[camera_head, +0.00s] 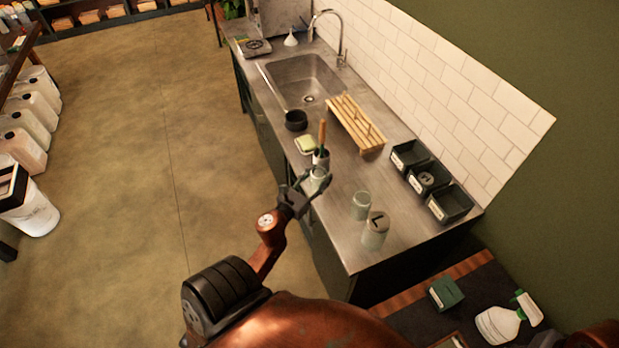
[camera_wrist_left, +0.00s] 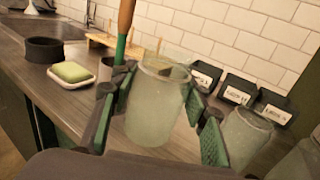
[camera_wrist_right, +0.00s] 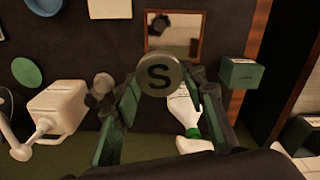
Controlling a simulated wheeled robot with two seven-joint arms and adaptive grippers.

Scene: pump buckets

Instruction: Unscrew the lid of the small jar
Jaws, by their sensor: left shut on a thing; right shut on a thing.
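The small glass jar (camera_wrist_left: 157,108) stands upright between the green-padded fingers of my left gripper (camera_wrist_left: 160,95), which is shut on it. Its mouth is open, with no lid on it. In the head view the jar (camera_head: 317,176) is by the counter's front edge, in my left gripper (camera_head: 308,188). I cannot tell if its base touches the counter. My right gripper (camera_wrist_right: 165,98) is shut on a round grey lid (camera_wrist_right: 159,75) marked "S", away from the jar over a dark mat. The right gripper does not show in the head view.
On the counter (camera_head: 335,225) are an open jar (camera_head: 361,203), a jar with an "L" lid (camera_head: 376,226), labelled black bins (camera_head: 429,180), a green sponge on a dish (camera_head: 306,144) and a wooden rack (camera_head: 357,124). A spray bottle (camera_head: 500,322) and green box (camera_head: 445,292) lie lower right.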

